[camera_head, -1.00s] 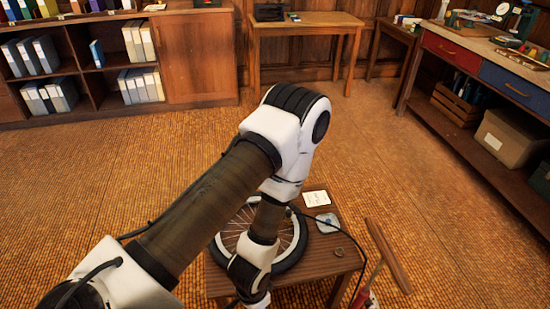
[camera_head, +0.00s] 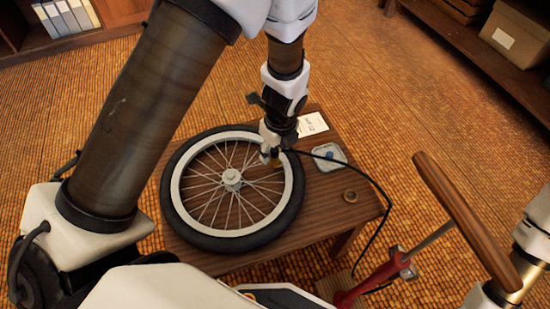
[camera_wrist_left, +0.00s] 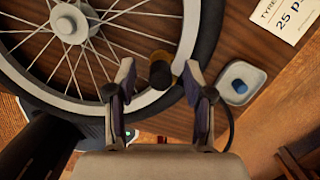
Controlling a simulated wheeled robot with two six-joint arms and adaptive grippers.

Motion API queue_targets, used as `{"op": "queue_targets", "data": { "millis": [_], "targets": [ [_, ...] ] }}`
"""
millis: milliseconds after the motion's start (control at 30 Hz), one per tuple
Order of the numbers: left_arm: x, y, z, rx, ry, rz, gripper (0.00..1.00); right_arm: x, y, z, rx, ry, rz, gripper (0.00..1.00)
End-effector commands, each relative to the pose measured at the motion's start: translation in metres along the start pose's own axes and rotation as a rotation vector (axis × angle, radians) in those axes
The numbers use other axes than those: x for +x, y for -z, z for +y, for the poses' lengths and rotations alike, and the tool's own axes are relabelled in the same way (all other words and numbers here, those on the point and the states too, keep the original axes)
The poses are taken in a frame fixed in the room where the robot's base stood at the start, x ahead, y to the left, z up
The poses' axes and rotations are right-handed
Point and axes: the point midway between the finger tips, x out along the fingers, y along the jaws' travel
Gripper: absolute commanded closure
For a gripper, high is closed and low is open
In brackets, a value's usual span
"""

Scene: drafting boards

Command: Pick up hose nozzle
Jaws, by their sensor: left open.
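The hose nozzle (camera_wrist_left: 161,72) shows in the left wrist view as a short dark cylinder with a brass-yellow collar, beside the wheel's rim and tyre. My left gripper (camera_wrist_left: 158,78) is open, with one finger on each side of the nozzle; I cannot tell whether they touch it. In the head view my left gripper (camera_head: 270,155) points down at the right part of the wheel (camera_head: 174,200), and the nozzle is mostly hidden by it. A black hose (camera_head: 372,184) runs from there to the red pump (camera_head: 378,277). My right gripper is not in view.
The wheel lies flat on a low wooden table (camera_head: 335,215). The pump's wooden handle (camera_head: 463,215) stands up at the right.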

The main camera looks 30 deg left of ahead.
Motion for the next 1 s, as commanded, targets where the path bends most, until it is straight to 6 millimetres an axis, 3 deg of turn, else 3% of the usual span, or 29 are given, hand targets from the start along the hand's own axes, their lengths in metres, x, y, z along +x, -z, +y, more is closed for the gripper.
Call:
{"op": "queue_targets", "data": {
  "millis": [33, 267, 400, 433, 767, 1000],
  "targets": [
    [0.013, 0.001, 0.0, 0.0, 0.001, 0.001, 0.48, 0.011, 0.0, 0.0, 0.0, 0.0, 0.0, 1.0],
    [0.011, 0.0, 0.0, -0.001, 0.001, 0.0, 0.48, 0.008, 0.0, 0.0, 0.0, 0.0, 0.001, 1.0],
    [0.011, 0.0, 0.0, -0.001, 0.001, 0.0, 0.98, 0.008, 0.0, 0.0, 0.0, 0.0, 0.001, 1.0],
    [0.011, 0.0, 0.0, -0.001, 0.001, 0.0, 1.0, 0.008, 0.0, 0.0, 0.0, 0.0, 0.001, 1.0],
    [0.011, 0.0, 0.0, -0.001, 0.001, 0.0, 1.0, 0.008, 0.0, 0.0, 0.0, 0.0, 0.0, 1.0],
    [-0.002, -0.003, 0.0, -0.003, 0.0, 0.001, 1.0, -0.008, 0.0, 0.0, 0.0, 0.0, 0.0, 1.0]
  ]
}}
